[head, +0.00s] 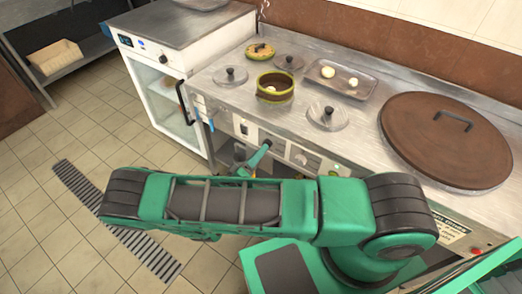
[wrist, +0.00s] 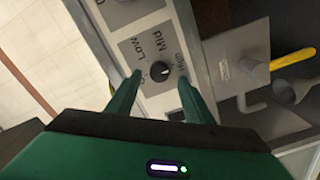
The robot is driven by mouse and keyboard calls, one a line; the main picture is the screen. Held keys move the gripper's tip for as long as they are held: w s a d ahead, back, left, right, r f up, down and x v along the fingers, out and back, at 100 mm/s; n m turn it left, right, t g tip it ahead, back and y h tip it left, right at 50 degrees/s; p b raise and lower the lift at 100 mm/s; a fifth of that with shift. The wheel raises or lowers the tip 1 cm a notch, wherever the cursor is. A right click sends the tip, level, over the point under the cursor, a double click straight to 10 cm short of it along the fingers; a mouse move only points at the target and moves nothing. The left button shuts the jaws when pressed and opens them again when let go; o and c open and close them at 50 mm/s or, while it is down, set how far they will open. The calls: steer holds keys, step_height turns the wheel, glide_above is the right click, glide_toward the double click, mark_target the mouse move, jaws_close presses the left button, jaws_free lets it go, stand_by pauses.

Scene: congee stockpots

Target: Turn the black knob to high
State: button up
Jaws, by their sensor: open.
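The black knob (wrist: 159,72) is on a light grey dial plate (wrist: 132,48) marked Low, Mid and High in the wrist view. A small pale mark shows on the knob, but I cannot tell exactly which setting it points to. The two green fingers of my gripper (wrist: 160,82) are open, one on each side of the knob in the picture, with gaps between them and it. I cannot tell how far off the panel the tips are. In the head view my gripper (head: 248,166) is at the counter's front panel, and the arm hides part of that panel.
On the steel counter (head: 222,98) stand an open pot (head: 275,88), several lids, a tray (head: 340,80) and a large brown lid (head: 445,140). A white cabinet (head: 165,85) with a glass door is to the left. The tiled floor is open.

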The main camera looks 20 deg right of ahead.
steer(key=v, duration=0.7)
steer(key=shift+s+a, duration=0.2)
steer(key=shift+a, duration=0.05)
steer(key=s+d+r+m+g+y, duration=0.2)
steer(key=d+r+m+g+y, duration=0.1)
steer(key=d+r+g, duration=0.55)
steer(key=s+d+r+m+g+y, duration=0.2)
steer(key=d+r+m+g+y, duration=0.25)
steer(key=d+r, duration=0.7)
steer(key=s+d+r+t+y, duration=0.1)
steer(key=s+d+r+y, duration=0.1)
steer(key=s+r, duration=0.5)
steer(key=s+d+r+t+y, duration=0.1)
steer(key=s+d+r+y, duration=0.2)
steer(key=s, duration=1)
step_height(320, 180, up, 4)
steer(key=shift+s+d+y, duration=0.3)
steer(key=shift+s+y, duration=0.1)
steer(key=shift+y, duration=0.75)
steer(key=shift+w, duration=0.15)
